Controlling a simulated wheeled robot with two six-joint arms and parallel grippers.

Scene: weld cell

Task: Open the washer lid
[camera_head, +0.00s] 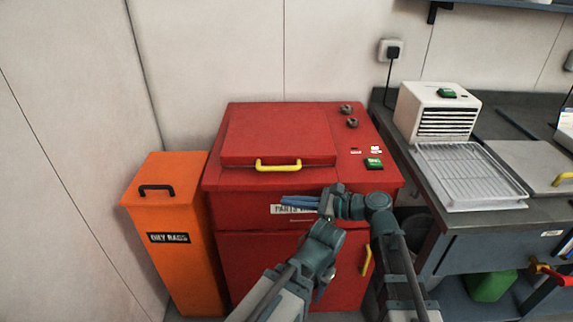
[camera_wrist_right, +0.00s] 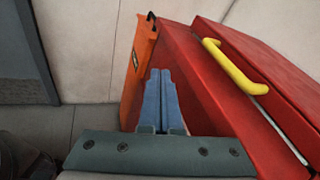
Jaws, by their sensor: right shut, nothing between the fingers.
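The red parts washer (camera_head: 292,187) stands against the wall. Its red lid (camera_head: 280,135) lies flat and closed on top. A yellow handle (camera_head: 278,167) runs along the lid's front edge. My right gripper (camera_head: 284,200) is shut and empty, with its blue fingers pointing left in front of the washer's label, a little below the handle. In the right wrist view the gripper's fingers (camera_wrist_right: 159,72) lie together, left of and apart from the yellow handle (camera_wrist_right: 235,70). My left gripper is not in view.
An orange oily rags bin (camera_head: 170,200) stands left of the washer. On the right a dark bench (camera_head: 470,217) holds a white heater-like box (camera_head: 433,110) and a wire rack tray (camera_head: 467,175). Knobs and a green switch (camera_head: 373,163) sit right of the lid.

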